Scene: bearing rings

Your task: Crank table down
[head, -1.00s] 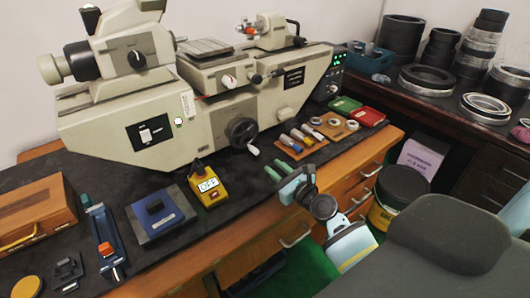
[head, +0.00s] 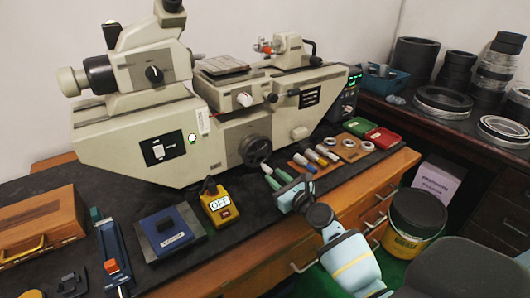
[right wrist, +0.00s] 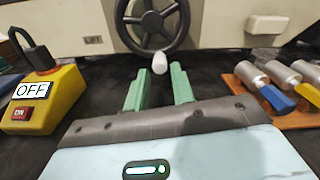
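The measuring machine carries a dark handwheel (head: 256,150) on its front, with a pale crank knob that shows in the right wrist view (right wrist: 160,64). The small ribbed table (head: 221,65) sits on top of the machine. My right gripper (head: 277,177) is just in front of and below the handwheel. In the right wrist view its two green fingers (right wrist: 159,88) are apart with nothing between them. The knob hangs at the wheel's bottom, ahead of the fingertips and roughly centred on the gap. I cannot tell whether anything touches. My left gripper is not in view.
A yellow switch box reading OFF (head: 218,204) stands left of my right gripper. A wooden rack with colour-handled tools (head: 315,160) lies to its right. A blue block (head: 167,231) sits further left. Black rings (head: 412,62) stand on the right bench.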

